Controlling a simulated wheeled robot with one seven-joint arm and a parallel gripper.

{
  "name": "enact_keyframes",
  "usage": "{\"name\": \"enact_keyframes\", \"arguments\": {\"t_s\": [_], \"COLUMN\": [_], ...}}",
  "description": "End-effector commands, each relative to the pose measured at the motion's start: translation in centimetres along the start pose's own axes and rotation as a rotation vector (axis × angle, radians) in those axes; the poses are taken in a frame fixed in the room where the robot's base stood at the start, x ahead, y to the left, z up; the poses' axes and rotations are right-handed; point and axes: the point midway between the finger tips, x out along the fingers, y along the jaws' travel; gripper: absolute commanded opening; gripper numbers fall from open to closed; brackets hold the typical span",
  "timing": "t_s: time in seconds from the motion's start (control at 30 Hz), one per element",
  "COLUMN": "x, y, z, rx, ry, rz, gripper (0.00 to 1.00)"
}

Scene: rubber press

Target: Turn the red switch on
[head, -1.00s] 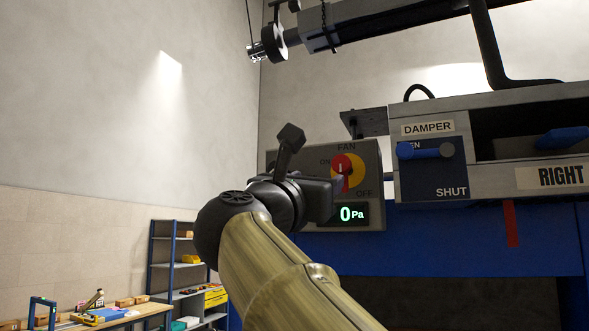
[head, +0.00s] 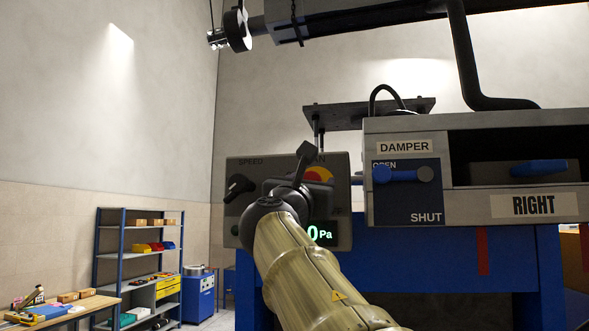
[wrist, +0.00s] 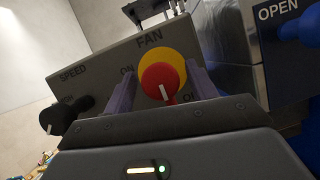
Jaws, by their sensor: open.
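The red switch (wrist: 158,78) is a round red knob with a white mark on a yellow disc, under the label FAN. In the wrist view its white mark points down; ON stands at its left and OFF, partly hidden, at its lower right. My gripper (wrist: 162,92) is open, with one finger on each side of the knob. I cannot tell whether the fingers touch it. In the head view my gripper (head: 300,185) covers most of the switch; only a little of its yellow disc (head: 320,174) shows.
The grey panel (head: 244,205) also bears a black SPEED knob (head: 238,187) at the left and a display (head: 322,234) reading 0 Pa. A DAMPER box with a blue lever (head: 400,174) stands close at the right. Shelves (head: 120,255) and a workbench (head: 85,304) are at the left.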

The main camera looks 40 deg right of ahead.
Motion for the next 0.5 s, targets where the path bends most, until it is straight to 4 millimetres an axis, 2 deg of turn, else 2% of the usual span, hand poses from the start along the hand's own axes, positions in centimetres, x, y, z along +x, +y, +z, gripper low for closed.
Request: {"name": "enact_keyframes", "arguments": {"t_s": [0.13,0.47,0.5], "x": [1.31,1.61,1.65], "y": [-0.19,-0.53,-0.64], "z": [0.36,0.17,0.18], "rx": [0.001,0.0,-0.001], "ry": [0.001,0.0,0.0], "rz": [0.003,0.0,-0.003], "gripper": [0.57,0.57,0.49]}}
